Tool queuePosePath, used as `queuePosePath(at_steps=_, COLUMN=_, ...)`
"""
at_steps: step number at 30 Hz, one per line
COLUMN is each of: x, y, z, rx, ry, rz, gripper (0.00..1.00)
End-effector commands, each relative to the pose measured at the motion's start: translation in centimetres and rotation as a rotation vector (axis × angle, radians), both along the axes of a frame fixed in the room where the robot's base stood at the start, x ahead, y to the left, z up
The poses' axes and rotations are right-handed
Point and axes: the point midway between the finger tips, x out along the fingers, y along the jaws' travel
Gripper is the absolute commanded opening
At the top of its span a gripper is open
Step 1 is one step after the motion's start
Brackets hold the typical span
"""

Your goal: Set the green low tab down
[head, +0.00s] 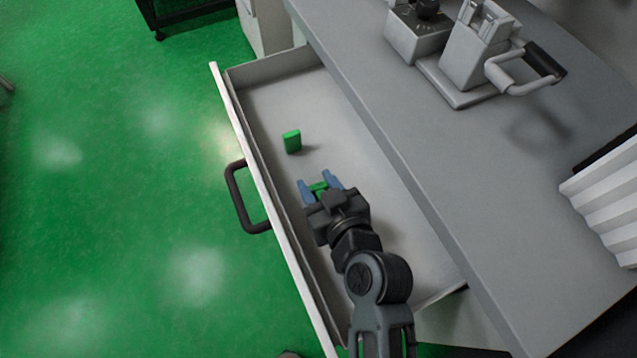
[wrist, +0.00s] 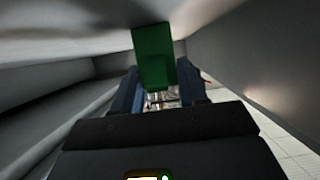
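A green tab (head: 318,187) sits between the blue fingers of my gripper (head: 319,188), inside the open drawer. In the wrist view the green tab (wrist: 153,55) fills the space between the fingertips (wrist: 158,88) and sticks out beyond them. The fingers appear shut on its sides. In the head view, most of this tab is hidden by my gripper, and I cannot tell whether it touches the drawer floor. A second green tab (head: 292,141) stands upright on the drawer floor, apart from my gripper and farther up the picture.
The pulled-out drawer (head: 375,150) has pale walls and a dark handle (head: 240,197) on its left front. The grey counter (head: 450,170) overhangs its right side, with grey devices (head: 478,55) on top. Drawer floor around the second tab is clear.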

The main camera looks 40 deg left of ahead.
Motion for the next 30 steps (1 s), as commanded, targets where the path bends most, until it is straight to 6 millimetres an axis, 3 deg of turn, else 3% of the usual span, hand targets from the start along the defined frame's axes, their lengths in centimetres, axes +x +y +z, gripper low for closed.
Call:
queuePosePath(at_steps=8, x=0.0, y=0.0, z=0.0, rx=-0.001, ry=0.0, rz=0.0, gripper=0.67)
queuePosePath(at_steps=17, x=0.0, y=0.0, z=0.4, rx=0.0, ry=0.0, rz=0.0, gripper=0.67)
queuePosePath(at_steps=30, x=-2.3, y=-5.5, z=2.7, rx=-0.002, ry=0.001, rz=-0.001, gripper=0.67)
